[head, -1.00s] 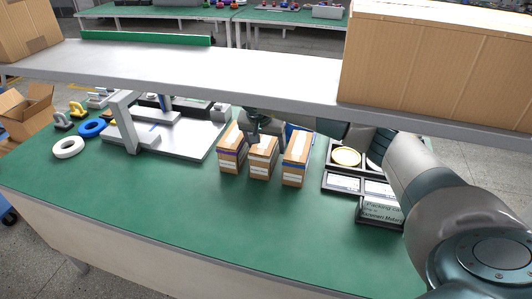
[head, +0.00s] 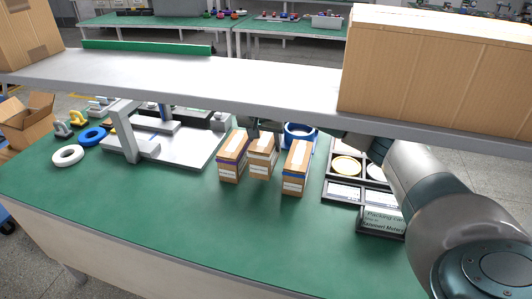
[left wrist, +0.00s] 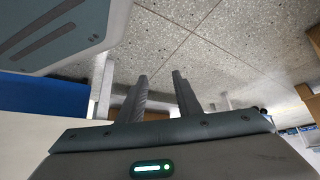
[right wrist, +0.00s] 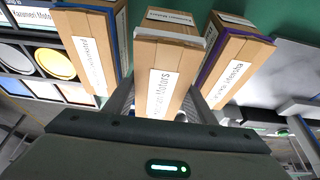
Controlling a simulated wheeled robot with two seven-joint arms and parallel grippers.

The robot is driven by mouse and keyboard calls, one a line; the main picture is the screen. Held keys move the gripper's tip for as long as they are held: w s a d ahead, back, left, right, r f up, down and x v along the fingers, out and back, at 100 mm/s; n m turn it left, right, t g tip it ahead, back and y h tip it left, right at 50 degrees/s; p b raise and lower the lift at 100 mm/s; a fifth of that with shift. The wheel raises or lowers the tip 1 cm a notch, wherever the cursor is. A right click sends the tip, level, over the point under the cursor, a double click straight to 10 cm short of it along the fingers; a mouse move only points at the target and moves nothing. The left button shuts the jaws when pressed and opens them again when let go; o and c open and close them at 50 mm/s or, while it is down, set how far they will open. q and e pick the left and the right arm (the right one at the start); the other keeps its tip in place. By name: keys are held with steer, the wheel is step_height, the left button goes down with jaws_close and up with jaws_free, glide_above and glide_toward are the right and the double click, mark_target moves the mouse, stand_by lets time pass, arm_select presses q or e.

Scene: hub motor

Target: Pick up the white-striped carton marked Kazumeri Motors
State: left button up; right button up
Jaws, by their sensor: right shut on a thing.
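Three brown cartons stand in a row on the green table. The middle one, the white-striped carton (head: 261,158), shows in the right wrist view (right wrist: 163,82) with a white band and a white label. My right gripper (head: 254,132) is shut on this carton from behind, with a finger on each side (right wrist: 160,103). The carton seems to be slightly raised; its underside is hard to see. The purple-striped carton (head: 232,160) is to its left and the blue-striped carton (head: 295,168) to its right. My left gripper (left wrist: 162,92) is open and empty, away from the table.
A grey shelf (head: 200,82) crosses above the table, with a large box (head: 435,75) on it. A compartment tray (head: 342,190) and packing card (head: 382,220) lie at right. A grey fixture (head: 150,145) stands at left. The front of the table is clear.

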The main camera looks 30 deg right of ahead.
steer(key=shift+r+b, duration=0.5)
steer(key=shift+r, duration=2.65)
